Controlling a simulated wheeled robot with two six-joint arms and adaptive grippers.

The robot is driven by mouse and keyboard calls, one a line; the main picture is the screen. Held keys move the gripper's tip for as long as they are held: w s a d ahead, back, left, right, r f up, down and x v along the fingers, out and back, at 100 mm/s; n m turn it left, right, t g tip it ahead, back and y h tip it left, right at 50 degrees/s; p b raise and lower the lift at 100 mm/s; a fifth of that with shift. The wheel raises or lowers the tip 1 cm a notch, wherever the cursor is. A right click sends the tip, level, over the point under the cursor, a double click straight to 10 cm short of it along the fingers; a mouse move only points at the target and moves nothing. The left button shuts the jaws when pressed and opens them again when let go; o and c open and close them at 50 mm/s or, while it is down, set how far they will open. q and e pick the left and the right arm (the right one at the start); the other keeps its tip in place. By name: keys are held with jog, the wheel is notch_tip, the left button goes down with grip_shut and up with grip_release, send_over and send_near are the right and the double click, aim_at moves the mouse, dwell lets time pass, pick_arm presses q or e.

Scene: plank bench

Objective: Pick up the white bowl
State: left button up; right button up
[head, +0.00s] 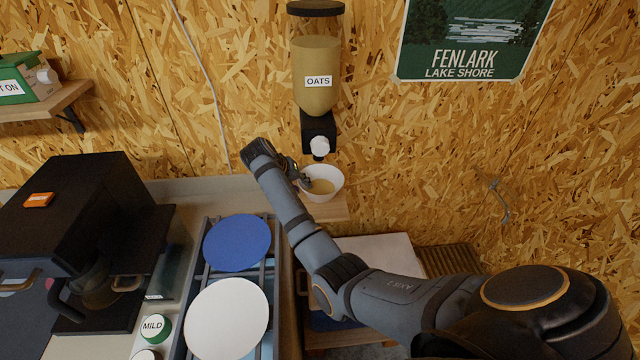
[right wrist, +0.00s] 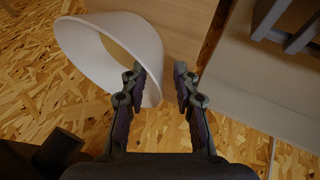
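The white bowl (head: 334,194) sits on a small wooden shelf below the oats dispenser, with something tan inside it. In the right wrist view the bowl (right wrist: 84,62) is at the upper left, its rim reaching in between my fingers. My right gripper (head: 304,178) is at the bowl's left side in the head view. In the wrist view the right gripper (right wrist: 161,76) has its fingers apart. The left finger overlaps the bowl's rim, and a gap shows between the bowl wall and the right finger. Whether the left finger touches the bowl I cannot tell. My left gripper is not in view.
The oats dispenser (head: 318,80) hangs on the chipboard wall directly above the bowl. A rack with a blue plate (head: 237,242) and a white plate (head: 227,318) stands left of my arm. A black machine (head: 80,215) is farther left.

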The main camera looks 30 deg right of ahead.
jog(key=shift+w+d+f, duration=0.1)
jog(key=shift+d+f, duration=0.25)
jog(key=shift+a, duration=0.1)
grip_shut()
jog(key=shift+r, duration=0.1)
